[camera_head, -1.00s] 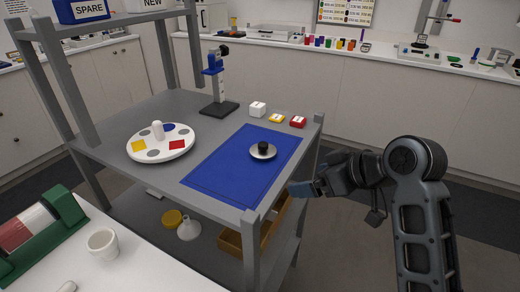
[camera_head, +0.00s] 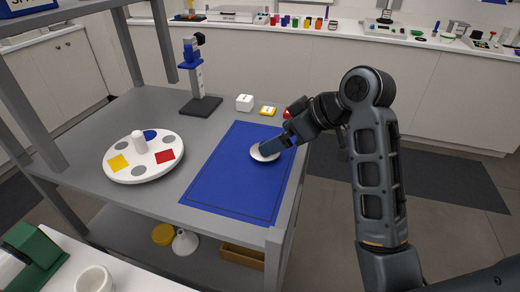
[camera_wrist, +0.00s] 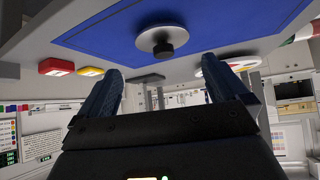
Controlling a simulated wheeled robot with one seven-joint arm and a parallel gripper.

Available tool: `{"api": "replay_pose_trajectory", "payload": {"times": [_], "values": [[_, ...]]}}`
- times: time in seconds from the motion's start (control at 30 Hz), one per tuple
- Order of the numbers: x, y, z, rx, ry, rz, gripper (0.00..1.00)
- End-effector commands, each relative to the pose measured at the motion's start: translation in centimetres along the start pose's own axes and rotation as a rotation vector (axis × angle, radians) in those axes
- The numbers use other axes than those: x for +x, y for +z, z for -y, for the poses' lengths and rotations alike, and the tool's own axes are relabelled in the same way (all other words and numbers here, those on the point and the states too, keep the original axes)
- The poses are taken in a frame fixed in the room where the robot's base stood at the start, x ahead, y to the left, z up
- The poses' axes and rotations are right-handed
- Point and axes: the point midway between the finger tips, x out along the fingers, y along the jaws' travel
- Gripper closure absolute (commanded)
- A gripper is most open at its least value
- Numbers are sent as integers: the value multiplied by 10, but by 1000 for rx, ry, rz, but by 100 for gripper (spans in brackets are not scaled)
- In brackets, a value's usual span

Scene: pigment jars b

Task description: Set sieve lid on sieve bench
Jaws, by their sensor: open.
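The sieve lid (camera_head: 257,154) is a shallow silver disc lying on the blue mat (camera_head: 225,180) on the grey bench (camera_head: 85,160). Its black knob shows in the wrist view (camera_wrist: 163,48), where the lid (camera_wrist: 178,38) sits just beyond and between my fingertips. My gripper (camera_head: 270,147) is over the lid's right side in the head view and hides the knob there. In the wrist view my gripper (camera_wrist: 163,78) is open, with nothing between its two fingers. I cannot tell which surface is the sieve bench.
A white round palette (camera_head: 115,174) with coloured patches stands left of the mat. A blue-topped stand (camera_head: 196,75) and small white (camera_head: 244,102), yellow (camera_head: 267,110) and red boxes line the back. Grey posts rise at the bench's left. A white counter with a cup (camera_head: 94,280) is at front left.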

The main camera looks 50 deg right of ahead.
Motion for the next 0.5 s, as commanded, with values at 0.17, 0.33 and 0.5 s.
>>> {"api": "replay_pose_trajectory", "payload": {"times": [0.17, 0.33, 0.5], "values": [[18, 2, 3, 1, -2, 2, 0], [43, 4, 7, 0, -2, 3, 0], [58, 4, 6, 0, 1, 1, 0]]}}
